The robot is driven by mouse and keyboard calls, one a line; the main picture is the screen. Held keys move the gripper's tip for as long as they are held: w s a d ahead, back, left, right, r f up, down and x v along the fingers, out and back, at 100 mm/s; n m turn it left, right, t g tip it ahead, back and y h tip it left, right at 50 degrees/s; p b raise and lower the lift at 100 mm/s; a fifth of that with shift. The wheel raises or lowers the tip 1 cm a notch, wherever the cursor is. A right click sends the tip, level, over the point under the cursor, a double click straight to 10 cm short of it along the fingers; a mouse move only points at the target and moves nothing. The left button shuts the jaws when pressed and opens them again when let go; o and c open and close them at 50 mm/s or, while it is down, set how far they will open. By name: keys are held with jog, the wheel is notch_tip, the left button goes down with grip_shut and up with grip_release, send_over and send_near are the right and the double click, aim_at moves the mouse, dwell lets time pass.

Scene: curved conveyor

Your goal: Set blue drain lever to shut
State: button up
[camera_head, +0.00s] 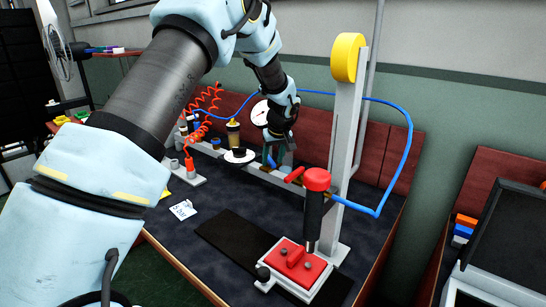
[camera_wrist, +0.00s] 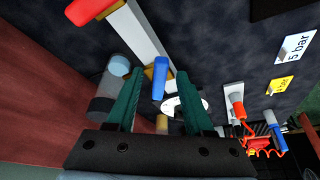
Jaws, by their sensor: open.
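The blue drain lever (camera_wrist: 161,77) shows in the wrist view, standing off a pale grey bar with a brass-coloured fitting at its base. My gripper (camera_wrist: 158,74) is open, with one green finger on each side of the lever. There is a visible gap on both sides in this view; how deep the lever sits between the fingers I cannot tell. In the head view my gripper (camera_head: 277,152) is low over the pipe row at the back of the bench, and it largely hides the lever there.
A red lever (camera_head: 290,174) is close right of my gripper. A tall grey post (camera_head: 345,140) with a blue hose (camera_head: 409,150) stands farther right, behind a red clamp block (camera_head: 296,264). A round gauge (camera_head: 260,112) and red coiled hose (camera_head: 205,105) are behind and left. The front-left bench is mostly clear.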

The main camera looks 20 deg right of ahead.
jog(key=shift+f, duration=0.1)
jog(key=shift+c, duration=0.3)
grip_shut()
dwell(1.1)
